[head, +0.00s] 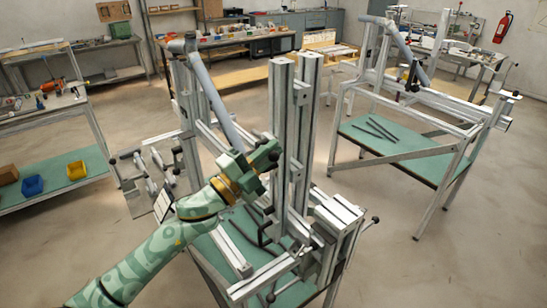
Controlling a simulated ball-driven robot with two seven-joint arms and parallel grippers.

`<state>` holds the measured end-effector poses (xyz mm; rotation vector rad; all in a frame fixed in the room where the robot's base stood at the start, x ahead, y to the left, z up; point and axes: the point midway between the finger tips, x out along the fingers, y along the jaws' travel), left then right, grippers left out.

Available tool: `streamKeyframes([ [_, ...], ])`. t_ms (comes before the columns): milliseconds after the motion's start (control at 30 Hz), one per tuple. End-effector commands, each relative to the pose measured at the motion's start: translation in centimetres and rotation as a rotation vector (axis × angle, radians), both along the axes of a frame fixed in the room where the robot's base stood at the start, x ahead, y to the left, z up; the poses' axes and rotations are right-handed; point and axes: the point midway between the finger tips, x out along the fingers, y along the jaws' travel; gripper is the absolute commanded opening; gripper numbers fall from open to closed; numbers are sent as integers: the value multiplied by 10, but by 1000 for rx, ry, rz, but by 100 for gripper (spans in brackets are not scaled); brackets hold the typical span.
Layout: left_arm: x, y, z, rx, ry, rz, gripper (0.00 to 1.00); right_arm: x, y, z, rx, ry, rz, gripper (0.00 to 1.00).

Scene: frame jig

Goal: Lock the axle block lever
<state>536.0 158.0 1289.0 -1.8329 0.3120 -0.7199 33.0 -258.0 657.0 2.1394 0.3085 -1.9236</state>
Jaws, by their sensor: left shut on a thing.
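A metal frame jig (281,110) with tall grey uprights stands in the middle of the head view. My left arm comes in from the lower left. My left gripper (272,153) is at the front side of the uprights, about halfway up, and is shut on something. What sits between its jaws is hidden by the gripper and the wrist. Dark bent handles (264,232) show lower down on the jig, below the gripper. I cannot tell which part is the axle block lever. My right gripper is not in view.
A light tube (212,95) slants down behind my left wrist. A black knob (375,219) sticks out at the jig's right. A second jig (420,95) stands at the right over a green shelf. A side table with a blue bin (32,186) is at the left. Open floor lies between.

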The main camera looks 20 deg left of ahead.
Motion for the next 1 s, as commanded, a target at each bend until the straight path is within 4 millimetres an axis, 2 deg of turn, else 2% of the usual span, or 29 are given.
streamKeyframes([
  [33,-1,-1,-5,23,-17,-4,0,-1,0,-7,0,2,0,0],
  [300,-1,-2,-11,122,-92,-3,0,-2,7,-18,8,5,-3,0],
  [467,-1,-2,-13,148,-112,-5,0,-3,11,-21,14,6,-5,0],
  [933,-2,-3,-15,162,-117,-6,0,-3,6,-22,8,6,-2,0],
  [1000,-2,-3,-15,162,-116,-6,24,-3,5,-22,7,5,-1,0],
])
